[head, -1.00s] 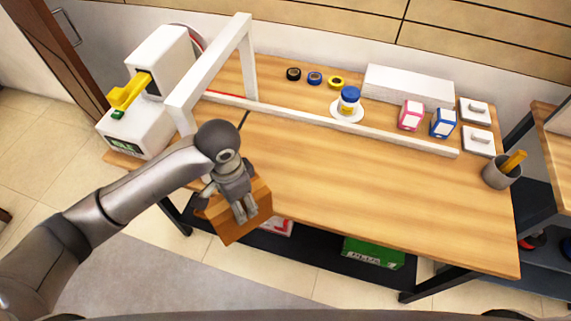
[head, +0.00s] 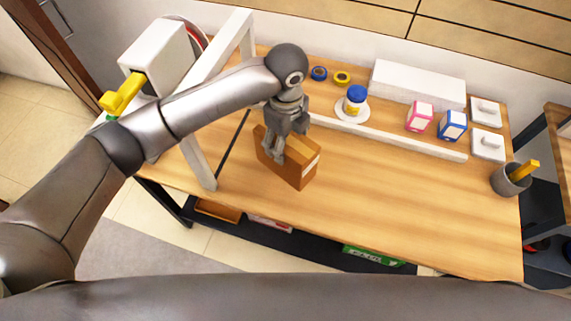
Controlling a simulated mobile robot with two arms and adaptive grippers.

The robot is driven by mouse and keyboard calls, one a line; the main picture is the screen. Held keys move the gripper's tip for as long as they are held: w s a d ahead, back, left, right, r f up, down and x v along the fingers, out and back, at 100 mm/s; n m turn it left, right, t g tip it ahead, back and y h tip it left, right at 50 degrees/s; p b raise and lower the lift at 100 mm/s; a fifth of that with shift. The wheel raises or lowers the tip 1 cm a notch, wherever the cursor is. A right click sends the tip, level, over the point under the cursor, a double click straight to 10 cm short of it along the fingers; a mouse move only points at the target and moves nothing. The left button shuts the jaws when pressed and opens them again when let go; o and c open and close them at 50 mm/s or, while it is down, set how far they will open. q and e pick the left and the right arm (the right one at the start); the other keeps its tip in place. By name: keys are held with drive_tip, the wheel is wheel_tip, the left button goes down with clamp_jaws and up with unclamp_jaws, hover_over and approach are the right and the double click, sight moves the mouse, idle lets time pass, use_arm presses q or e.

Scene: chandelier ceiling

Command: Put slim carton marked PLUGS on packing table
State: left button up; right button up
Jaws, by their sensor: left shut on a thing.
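My left gripper (head: 283,138) is shut on a slim brown carton (head: 290,168) with a pale strip on one side. The carton stands upright over the left-middle part of the packing table (head: 390,210). I cannot tell whether its bottom touches the wood. No marking on it can be read, and the gripper hides part of its top. My right gripper is not in view.
A white frame (head: 200,165) and a white machine with a yellow handle (head: 122,95) stand left. A white rail (head: 400,143) crosses behind the clear table front.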

use_arm(q)
wheel_tip(320, 180, down, 4)
drive_tip(key=shift+r+p, duration=0.15)
drive_tip(key=shift+p, duration=0.2)
wheel_tip(320, 180, down, 3)
drive_tip(key=shift+f+p, duration=0.1)
drive_tip(key=shift+p, duration=0.25)
drive_tip(key=shift+f, duration=0.4)
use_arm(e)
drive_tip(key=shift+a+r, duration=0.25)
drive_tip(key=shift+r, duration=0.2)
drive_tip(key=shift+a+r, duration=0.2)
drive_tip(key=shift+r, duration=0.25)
use_arm(q)
drive_tip(key=shift+f, duration=0.1)
drive_tip(key=o, duration=1.4)
drive_tip(key=shift+c, duration=0.2)
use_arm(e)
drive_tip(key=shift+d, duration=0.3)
use_arm(q)
wheel_tip(320, 180, up, 11)
drive_tip(key=shift+r+b, duration=0.15)
drive_tip(key=shift+b, duration=0.8)
drive_tip(key=shift+s+r, duration=0.1)
drive_tip(key=shift+r, duration=0.35)
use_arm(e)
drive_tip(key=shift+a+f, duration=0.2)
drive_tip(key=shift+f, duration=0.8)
